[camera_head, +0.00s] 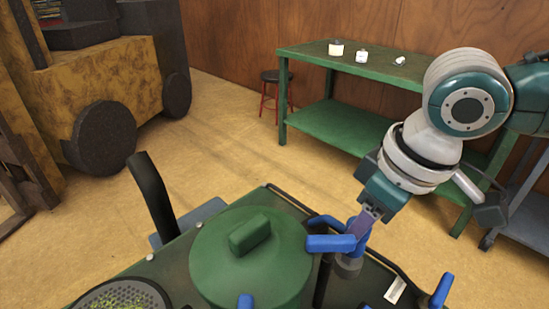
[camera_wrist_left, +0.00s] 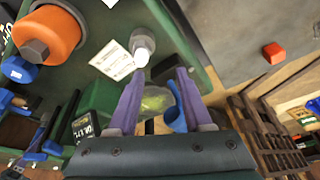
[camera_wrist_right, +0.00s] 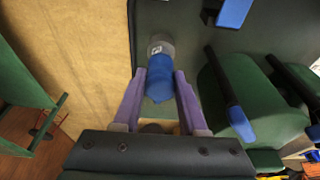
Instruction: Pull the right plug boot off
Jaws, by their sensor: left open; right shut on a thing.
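The right plug boot is a blue cap (camera_wrist_right: 159,82) in the right wrist view, sitting over a grey cylindrical base (camera_wrist_right: 160,45). My right gripper (camera_wrist_right: 160,76) has its purple fingers on both sides of the boot, shut on it. In the head view my right gripper (camera_head: 360,236) reaches down at the boot beside the green engine cover (camera_head: 215,260); a blue lever partly hides the boot there. My left gripper (camera_wrist_left: 158,72) shows only in the left wrist view, open and empty, its fingers spread below a grey-and-white capped part (camera_wrist_left: 142,46).
Blue-gripped levers (camera_head: 330,243) stand close to the right gripper. A green workbench (camera_head: 340,62) with small containers stands behind, and a yellow forklift (camera_head: 100,75) is at the left. The left wrist view shows an orange cylinder (camera_wrist_left: 50,38) and a red block (camera_wrist_left: 273,52).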

